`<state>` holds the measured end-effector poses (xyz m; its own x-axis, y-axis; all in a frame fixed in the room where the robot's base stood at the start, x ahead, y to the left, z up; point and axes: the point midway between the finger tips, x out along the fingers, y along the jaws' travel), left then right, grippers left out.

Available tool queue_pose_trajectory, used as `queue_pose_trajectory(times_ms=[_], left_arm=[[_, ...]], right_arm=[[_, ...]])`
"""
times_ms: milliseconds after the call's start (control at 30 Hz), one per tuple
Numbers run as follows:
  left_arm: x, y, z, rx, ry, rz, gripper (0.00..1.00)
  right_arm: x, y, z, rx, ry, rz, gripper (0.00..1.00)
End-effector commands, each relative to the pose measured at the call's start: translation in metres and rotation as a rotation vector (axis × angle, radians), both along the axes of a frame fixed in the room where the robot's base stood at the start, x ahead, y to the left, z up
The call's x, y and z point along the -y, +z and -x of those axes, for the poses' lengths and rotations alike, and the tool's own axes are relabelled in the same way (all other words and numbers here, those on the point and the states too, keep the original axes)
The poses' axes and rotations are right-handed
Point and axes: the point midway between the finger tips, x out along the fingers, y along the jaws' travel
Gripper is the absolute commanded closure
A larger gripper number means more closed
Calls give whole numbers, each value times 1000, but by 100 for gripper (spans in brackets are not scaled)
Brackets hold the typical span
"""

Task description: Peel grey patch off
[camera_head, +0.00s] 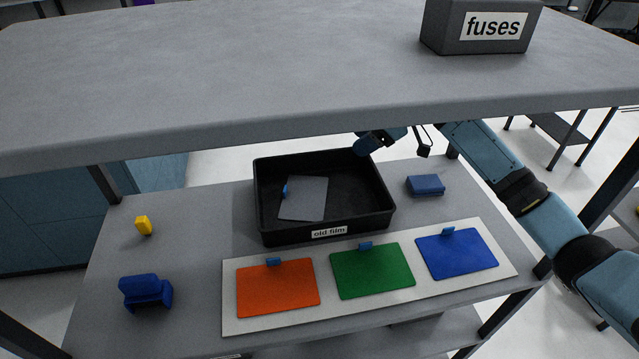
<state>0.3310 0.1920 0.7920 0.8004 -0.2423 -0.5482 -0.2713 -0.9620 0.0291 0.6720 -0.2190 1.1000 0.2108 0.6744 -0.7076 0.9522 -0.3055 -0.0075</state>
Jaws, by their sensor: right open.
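A grey patch (303,198) with a small blue tab (285,190) on its left edge lies in the black tray labelled "old film" (262,225). In front of the tray, a pale board (229,318) carries an orange patch (278,290), a green patch (372,272) and a blue patch (457,256), each with a blue tab at its top edge. My right gripper (394,148) is open behind the tray's back right corner, partly hidden by the upper shelf's edge. It is apart from the grey patch. My left gripper is not in view.
The upper shelf (230,70) overhangs the back of the work surface and bears a "fuses" box (478,28). A blue block (425,185) lies right of the tray. A yellow piece (143,225) and a dark blue holder (146,293) stand at left, with free surface around them.

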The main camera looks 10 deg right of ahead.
Motion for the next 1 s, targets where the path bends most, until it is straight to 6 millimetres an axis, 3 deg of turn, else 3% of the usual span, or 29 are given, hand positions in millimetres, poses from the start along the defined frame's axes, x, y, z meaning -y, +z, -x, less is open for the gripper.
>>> queue_pose_trajectory(times_ms=[33,300,1000], left_arm=[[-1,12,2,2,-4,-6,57],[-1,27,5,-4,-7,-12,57],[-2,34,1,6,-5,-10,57]], right_arm=[[9,15,3,-1,-1,2,41],[35,39,11,0,-1,0,41],[40,41,13,0,0,0,41]])
